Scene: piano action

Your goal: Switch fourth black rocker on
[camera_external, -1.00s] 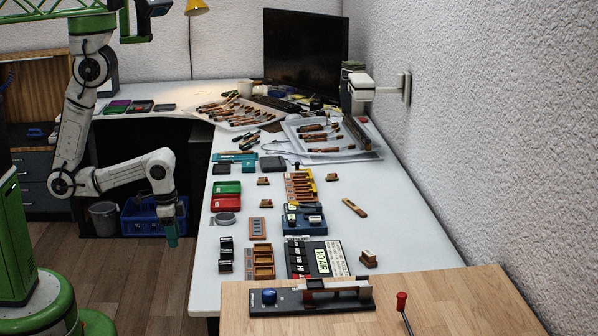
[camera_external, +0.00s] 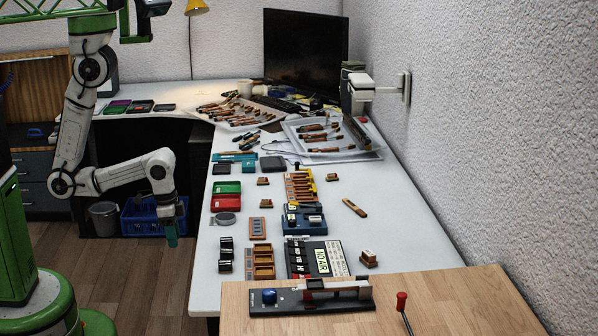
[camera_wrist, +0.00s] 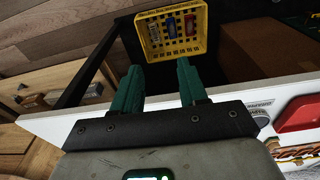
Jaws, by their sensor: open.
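A black panel (camera_external: 316,271) with a row of small rockers along its left side and a "NO AIR" label lies on the white table, just behind the wooden board. The rockers (camera_external: 296,258) are too small to tell which are on or off. A separate group of black blocks (camera_external: 226,254) stands to the left. My gripper (camera_external: 171,238) hangs pointing down off the table's left edge, well apart from the panel. In the wrist view its two green fingers (camera_wrist: 158,68) are spread and empty. The panel does not show there.
The white table (camera_external: 390,225) holds wooden trays (camera_external: 260,262), a blue device (camera_external: 303,221) and red and green trays. A wooden board (camera_external: 440,308) with a red-knobbed lever (camera_external: 401,300) is at the front. A yellow crate (camera_wrist: 147,40) shows below my gripper in the wrist view.

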